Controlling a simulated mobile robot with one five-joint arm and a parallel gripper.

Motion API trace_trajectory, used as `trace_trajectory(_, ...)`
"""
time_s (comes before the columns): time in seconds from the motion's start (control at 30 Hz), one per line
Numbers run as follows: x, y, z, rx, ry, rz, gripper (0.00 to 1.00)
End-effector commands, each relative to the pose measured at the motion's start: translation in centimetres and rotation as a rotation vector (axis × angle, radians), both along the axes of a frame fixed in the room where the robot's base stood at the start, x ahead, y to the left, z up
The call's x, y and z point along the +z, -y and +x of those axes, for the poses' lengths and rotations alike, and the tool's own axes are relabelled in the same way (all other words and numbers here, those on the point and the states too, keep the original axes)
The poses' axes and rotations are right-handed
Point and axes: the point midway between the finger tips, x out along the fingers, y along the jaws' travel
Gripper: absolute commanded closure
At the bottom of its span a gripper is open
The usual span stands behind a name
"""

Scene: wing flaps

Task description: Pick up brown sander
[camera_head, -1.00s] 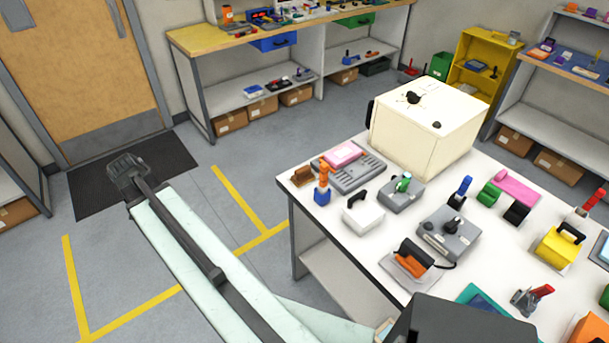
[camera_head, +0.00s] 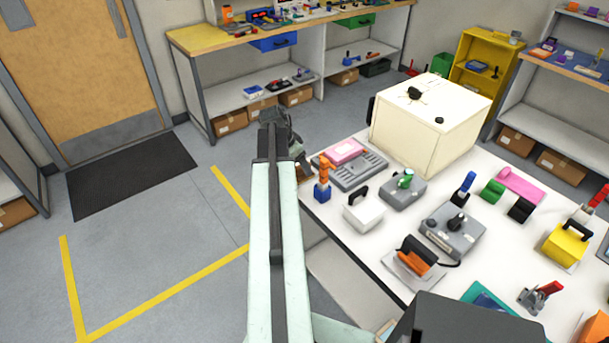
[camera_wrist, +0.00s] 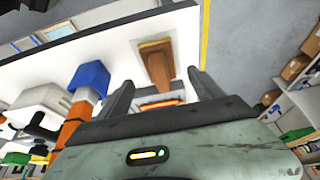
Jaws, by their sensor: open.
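The brown sander (camera_wrist: 158,62) lies near the corner of the white table (camera_wrist: 120,45). In the wrist view it shows as a brown block just past and between my two fingertips. In the head view only a bit of the brown sander (camera_head: 304,173) shows beside my gripper, which hides most of it. My gripper (camera_head: 297,150) is open and empty at the table's left corner; in the wrist view its dark fingers (camera_wrist: 160,86) stand apart. I cannot tell whether either finger touches the sander.
An orange-and-blue upright tool (camera_head: 323,180) stands close to the sander. A grey tray with a pink block (camera_head: 345,151) lies just behind. A white block with a black handle (camera_head: 362,209) and a large cream box (camera_head: 432,130) are farther along.

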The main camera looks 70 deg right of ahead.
Motion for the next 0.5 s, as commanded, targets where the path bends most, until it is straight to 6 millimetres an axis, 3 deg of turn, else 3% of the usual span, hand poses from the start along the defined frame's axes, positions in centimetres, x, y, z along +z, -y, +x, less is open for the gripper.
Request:
trace_trajectory(0.13,-1.1,0.3,-0.2,0.000,0.000,0.000,0.24)
trace_trajectory(0.33,-4.5,1.3,-0.8,0.000,0.001,0.001,0.24)
trace_trajectory(0.5,-4.8,1.6,-1.0,0.001,0.000,0.001,0.24)
